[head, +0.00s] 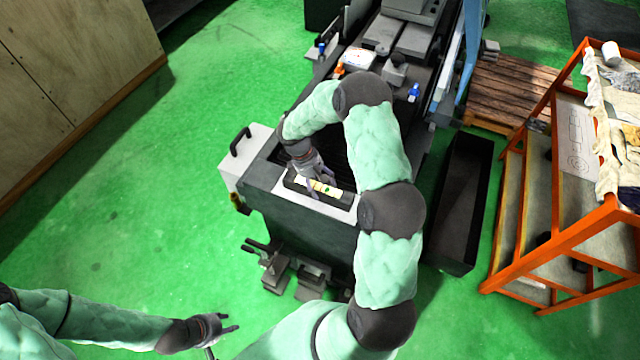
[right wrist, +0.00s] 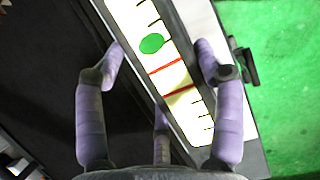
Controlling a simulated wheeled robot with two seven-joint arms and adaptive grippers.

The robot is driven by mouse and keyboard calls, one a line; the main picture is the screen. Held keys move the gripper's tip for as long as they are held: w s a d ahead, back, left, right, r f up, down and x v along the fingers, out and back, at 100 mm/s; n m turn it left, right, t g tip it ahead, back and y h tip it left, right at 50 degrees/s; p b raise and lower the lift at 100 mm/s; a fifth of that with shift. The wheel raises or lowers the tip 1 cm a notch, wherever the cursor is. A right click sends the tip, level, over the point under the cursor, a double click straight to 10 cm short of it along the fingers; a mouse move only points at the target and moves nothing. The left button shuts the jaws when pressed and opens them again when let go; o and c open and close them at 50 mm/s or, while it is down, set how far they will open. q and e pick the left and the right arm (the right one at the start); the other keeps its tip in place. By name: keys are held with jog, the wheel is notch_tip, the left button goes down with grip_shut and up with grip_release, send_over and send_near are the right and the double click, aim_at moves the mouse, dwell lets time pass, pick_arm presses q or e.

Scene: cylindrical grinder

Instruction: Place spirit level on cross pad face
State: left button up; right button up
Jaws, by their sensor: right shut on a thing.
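The spirit level (head: 321,187) has a cream face with black ticks, red lines and a green bubble. In the right wrist view the level (right wrist: 165,62) runs diagonally between my fingers. My right gripper (head: 314,178) is shut on it at the near end of the machine; in the right wrist view the gripper's fingers (right wrist: 160,50) lie on either side of it. The level is over or on the machine's end; contact underneath is hidden. I cannot clearly pick out the cross pad face. My left gripper (head: 231,336) is empty, its fingers apart, low over the floor.
The grinding machine (head: 300,235) stands in the middle, with a black handle (head: 240,141) at its left. Grey blocks (head: 290,275) lie at its foot. A black bin (head: 465,205) and an orange-framed shelf (head: 560,230) stand right. Green floor at left is free.

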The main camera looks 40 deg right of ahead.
jog(key=shift+f, duration=0.1)
jog(key=o, duration=1.7)
